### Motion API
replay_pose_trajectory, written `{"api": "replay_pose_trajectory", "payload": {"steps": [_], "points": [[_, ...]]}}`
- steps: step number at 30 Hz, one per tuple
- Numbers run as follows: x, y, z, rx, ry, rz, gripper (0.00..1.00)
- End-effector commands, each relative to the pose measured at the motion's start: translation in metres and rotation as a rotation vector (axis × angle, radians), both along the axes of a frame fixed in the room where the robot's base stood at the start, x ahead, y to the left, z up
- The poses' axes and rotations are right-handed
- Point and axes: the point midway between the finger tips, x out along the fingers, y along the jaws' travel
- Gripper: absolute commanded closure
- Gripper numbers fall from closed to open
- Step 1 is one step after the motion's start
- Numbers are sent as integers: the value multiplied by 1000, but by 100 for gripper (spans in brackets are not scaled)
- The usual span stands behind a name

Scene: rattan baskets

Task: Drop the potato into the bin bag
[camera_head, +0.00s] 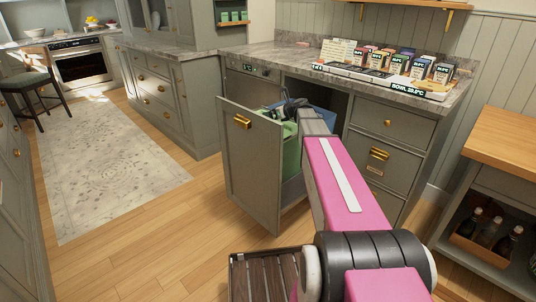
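A grey pull-out cabinet front (252,165) with a brass handle stands open below the counter. Behind it a green bin bag (290,155) shows in part, and my arm hides much of its opening. My pink arm reaches over to it. My dark gripper (287,109) is small in view above the bag, below the counter edge. I cannot tell whether its fingers are open or shut, or whether they hold anything. I see no potato.
The grey counter (300,72) carries a display of several small packs (400,68). A wooden-topped unit with bottles (490,230) stands at right. A brown slatted surface (264,275) lies at the bottom. Wooden floor and a pale rug (105,165) are clear at left.

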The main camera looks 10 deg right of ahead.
Motion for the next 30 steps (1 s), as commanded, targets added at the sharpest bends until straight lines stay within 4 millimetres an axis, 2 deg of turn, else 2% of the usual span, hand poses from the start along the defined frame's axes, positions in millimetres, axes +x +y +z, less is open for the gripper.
{"api": "replay_pose_trajectory", "payload": {"steps": [9,15,21,30], "points": [[-42,-36,22,0,-1,-3,0],[-62,-54,33,0,0,-1,0],[-69,-61,38,0,0,-1,0],[-70,-61,38,0,0,0,0]]}}
